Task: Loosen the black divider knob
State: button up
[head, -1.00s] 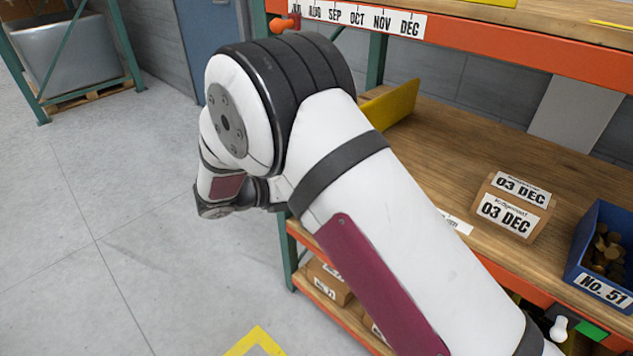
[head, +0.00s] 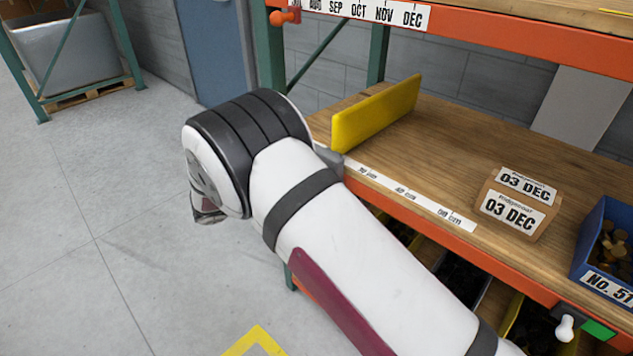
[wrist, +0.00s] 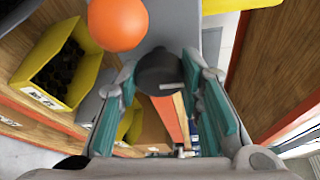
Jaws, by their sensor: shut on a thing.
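The black divider knob (wrist: 160,72) is a dark, round knob with a light mark, between my gripper's fingers in the wrist view. My gripper (wrist: 166,84) has teal-padded fingers on both sides of the knob and is shut on it. The yellow divider (head: 378,113) stands upright on the wooden shelf in the head view, with a grey piece (head: 328,158) at its near lower end. A yellow panel (wrist: 240,4) shows at the top of the wrist view. In the head view my arm hides the gripper and the black knob.
An orange ball knob (wrist: 118,24) is close to the upper left of my gripper. A 03 DEC carton (head: 518,205) and a blue No. 51 bin (head: 605,250) stand on the shelf (head: 450,150). Yellow bins (wrist: 62,55) show in the wrist view. Open floor lies left.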

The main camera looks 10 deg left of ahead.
jog(key=shift+n, duration=0.3)
jog(key=o, duration=1.2)
jog(key=shift+c, duration=0.2)
jog(key=f+v, duration=0.1)
jog(key=v, duration=1.1)
jog(key=shift+r, duration=0.4)
